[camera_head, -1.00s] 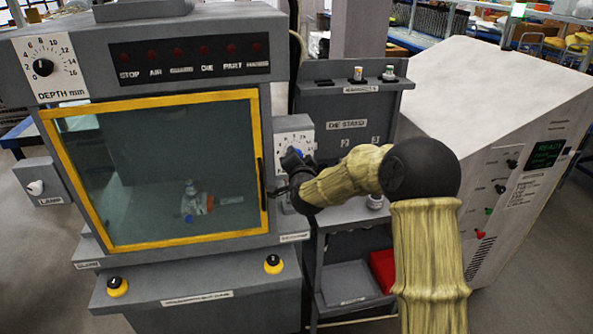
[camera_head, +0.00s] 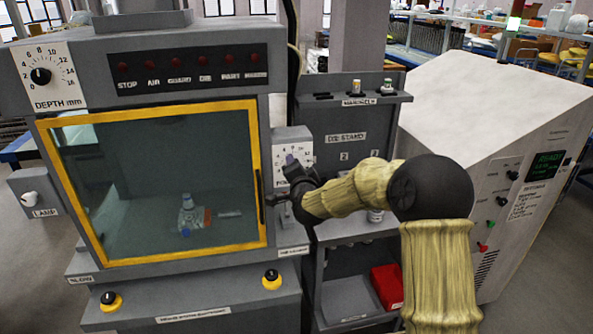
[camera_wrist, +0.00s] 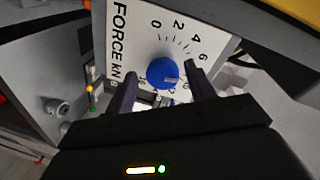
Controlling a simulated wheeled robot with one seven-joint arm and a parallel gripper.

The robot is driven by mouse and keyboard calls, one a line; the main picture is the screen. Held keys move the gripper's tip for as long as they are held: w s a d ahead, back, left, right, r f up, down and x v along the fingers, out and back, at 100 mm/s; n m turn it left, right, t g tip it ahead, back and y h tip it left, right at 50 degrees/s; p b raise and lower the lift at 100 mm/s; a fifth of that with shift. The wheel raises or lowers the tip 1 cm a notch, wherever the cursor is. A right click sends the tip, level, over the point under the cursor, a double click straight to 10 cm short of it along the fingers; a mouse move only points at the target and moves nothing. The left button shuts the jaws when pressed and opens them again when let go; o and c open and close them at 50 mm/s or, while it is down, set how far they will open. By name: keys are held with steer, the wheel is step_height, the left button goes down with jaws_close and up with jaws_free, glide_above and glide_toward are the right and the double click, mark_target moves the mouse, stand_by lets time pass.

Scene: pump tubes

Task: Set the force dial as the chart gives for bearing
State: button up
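The force dial (camera_head: 291,155) is a white plate with a blue knob (camera_wrist: 162,73) on the grey press, right of the yellow-framed door. In the wrist view its scale runs 0, 2, 4, 6 and on; the higher numbers are partly hidden by my gripper. The knob's pale mark points right and slightly down; I cannot read its value. My gripper (camera_wrist: 161,82) is open in front of the dial, one finger on each side of the knob, with gaps visible between. No legible chart for bearing shows.
The press door (camera_head: 155,250) is shut, with a small fixture behind its glass. The door handle (camera_head: 261,198) is close to my gripper. A grey die stand (camera_head: 347,115) with a red bin (camera_head: 388,286) stands to the right, then a white cabinet (camera_head: 480,110).

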steer(key=shift+a, duration=0.15)
steer(key=b+v, duration=0.4)
steer(key=v, duration=1.3)
steer(key=shift+s+b, duration=0.2)
steer(key=shift+b, duration=0.15)
steer(key=shift+d, duration=0.2)
steer(key=s+d+f+n+g+h+p, duration=0.1)
steer(key=s+d+f+n+g, duration=0.3)
steer(key=s, duration=0.6)
steer(key=s+d+f+n+g+h+p, duration=0.2)
steer(key=s+d+f+n+g, duration=0.3)
steer(key=s+d+f+g, duration=0.4)
steer(key=s+d+f, duration=0.1)
steer(key=d+f, duration=0.1)
steer(key=d, duration=0.2)
steer(key=shift+s+f+n+g+p, duration=0.3)
steer(key=shift+s, duration=0.1)
